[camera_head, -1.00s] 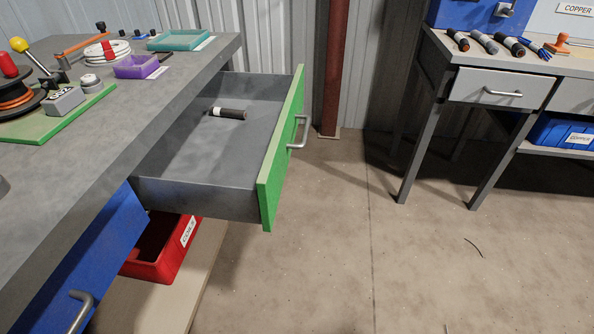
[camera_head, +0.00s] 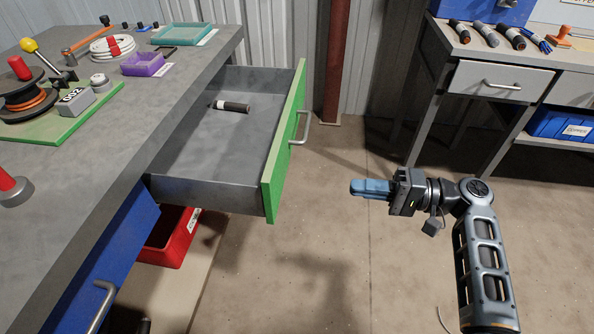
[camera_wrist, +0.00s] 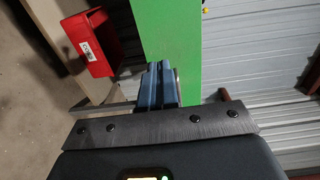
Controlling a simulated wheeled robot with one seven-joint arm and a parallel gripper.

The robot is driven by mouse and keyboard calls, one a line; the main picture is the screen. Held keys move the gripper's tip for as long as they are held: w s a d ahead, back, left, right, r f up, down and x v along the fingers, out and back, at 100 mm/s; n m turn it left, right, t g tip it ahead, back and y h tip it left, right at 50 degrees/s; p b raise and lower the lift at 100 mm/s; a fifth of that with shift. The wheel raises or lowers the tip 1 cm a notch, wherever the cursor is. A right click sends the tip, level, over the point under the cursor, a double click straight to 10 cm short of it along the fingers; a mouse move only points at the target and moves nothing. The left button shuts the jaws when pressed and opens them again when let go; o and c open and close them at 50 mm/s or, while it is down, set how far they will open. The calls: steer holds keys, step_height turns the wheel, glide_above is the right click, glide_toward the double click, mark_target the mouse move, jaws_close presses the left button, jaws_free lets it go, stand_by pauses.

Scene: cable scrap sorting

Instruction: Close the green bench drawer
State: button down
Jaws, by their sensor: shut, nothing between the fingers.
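The green-fronted bench drawer (camera_head: 286,150) stands pulled out from the grey workbench in the head view. A short dark cable piece (camera_head: 232,107) lies on the drawer's floor. The drawer's metal handle (camera_head: 303,126) is on the outer face of the green front. My gripper (camera_head: 352,187) is to the right of the drawer front, apart from it, with its blue fingers pointing left toward it. The fingers are shut and empty. In the wrist view the fingers (camera_wrist: 158,72) show against the green front (camera_wrist: 170,35), and the handle is mostly hidden behind them.
A blue drawer (camera_head: 100,270) sits nearer in the same bench. A red bin (camera_head: 172,240) stands below the open drawer and also shows in the wrist view (camera_wrist: 88,42). A second bench (camera_head: 500,82) stands at the right. The floor between the benches is clear.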

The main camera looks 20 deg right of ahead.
glide_toward(281, 175)
steer(key=x, duration=0.6)
steer(key=shift+w+a, duration=0.3)
steer(key=b+x, duration=0.2)
steer(key=x, duration=0.6)
steer(key=b+x, duration=0.3)
steer(key=x, duration=0.4)
steer(key=b+x, duration=0.2)
steer(key=x, duration=0.6)
steer(key=shift+s+a+r+b, duration=0.1)
steer(key=shift+a+b, duration=0.25)
steer(key=shift+a, duration=0.05)
steer(key=shift+w+a+r, duration=0.25)
steer(key=shift+a, duration=0.15)
